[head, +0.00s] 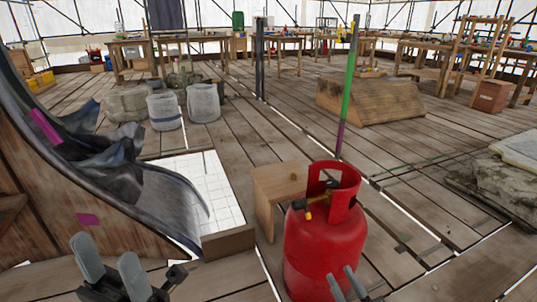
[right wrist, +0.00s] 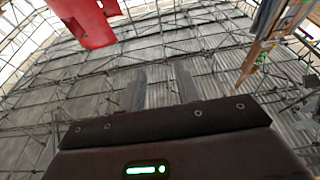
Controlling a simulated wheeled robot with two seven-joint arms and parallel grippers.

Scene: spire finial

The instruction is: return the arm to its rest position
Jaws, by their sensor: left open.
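My left gripper (head: 110,265) is at the lower left of the head view, with its two grey fingers apart and nothing between them. My right gripper (head: 346,284) shows at the bottom edge of the head view, in front of the red gas cylinder (head: 325,238). Its fingers are apart, and I cannot tell whether they touch the cylinder. In the right wrist view the fingers (right wrist: 160,88) are blurred, with an empty gap between them. A red part of the cylinder (right wrist: 85,20) shows at the upper left there.
A dark slide-like chute (head: 160,190) on a wooden side stands left, near my left gripper. A striped pole (head: 348,90) rises further back. A stone block (head: 500,180) is at the right. Plank floor right of the cylinder is clear.

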